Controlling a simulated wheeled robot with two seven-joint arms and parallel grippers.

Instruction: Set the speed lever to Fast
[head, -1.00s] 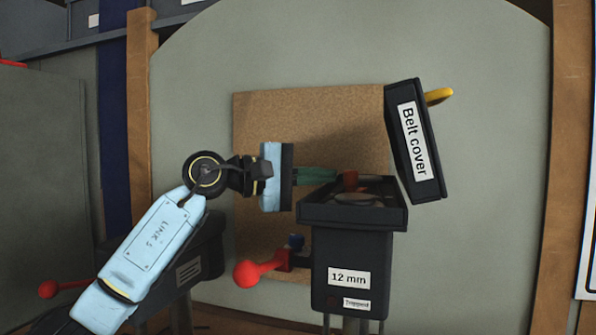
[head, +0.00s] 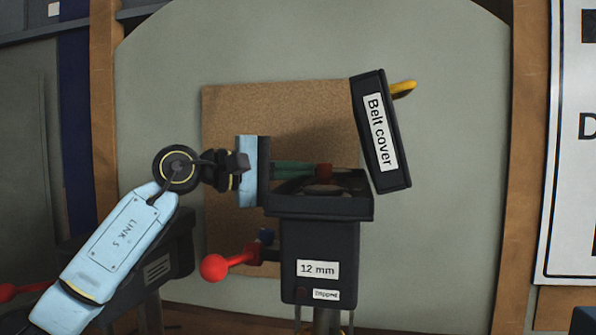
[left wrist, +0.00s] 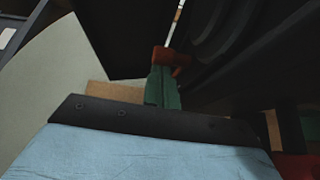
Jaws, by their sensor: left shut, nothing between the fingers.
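The red lever knob (head: 323,170) stands up inside the open black belt housing (head: 320,209) of the drill press. My left gripper (head: 312,169) reaches in from the left, with its green fingers shut and empty. The fingertips are at the knob's left side and look to touch it. In the left wrist view, the shut fingers (left wrist: 162,90) end right at the red knob (left wrist: 172,60). Speed markings and the lever's base are hidden. My right gripper is not in view.
The belt cover (head: 380,130) is raised on the housing's right, with a yellow handle (head: 403,89). A red ball handle (head: 213,267) sticks out below my left gripper. A brown board (head: 280,110) hangs behind. A white sign (head: 570,150) stands at the right.

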